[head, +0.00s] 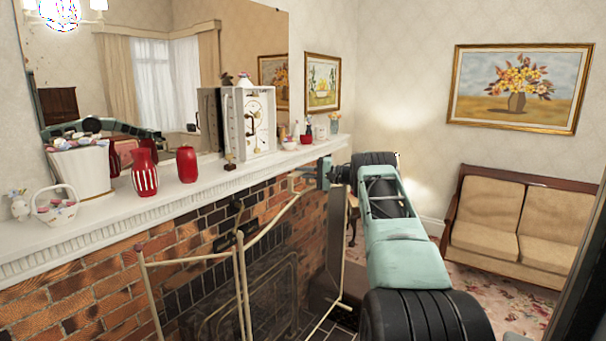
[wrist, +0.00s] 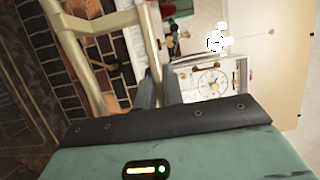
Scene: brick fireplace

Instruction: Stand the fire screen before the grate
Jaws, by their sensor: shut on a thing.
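The fire screen (head: 242,290) is a folding screen with thin cream-coloured bars, in front of the brick fireplace in the head view. Its upright bars look roughly vertical; its feet are below the picture. My gripper (head: 322,177) is at the screen's right-hand top end, just under the mantel edge. In the wrist view my gripper (wrist: 158,92) is shut on a cream bar of the screen (wrist: 150,42). The dark fireplace opening shows behind the screen with thin looped metal bars; I cannot tell clearly which belong to the grate.
The white mantel shelf (head: 120,220) runs close above the screen. It carries a white clock (head: 255,122), a red striped vase (head: 143,175), a red jar (head: 187,165) and a white basket (head: 55,208). A sofa (head: 520,220) stands at the right, with carpet before it.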

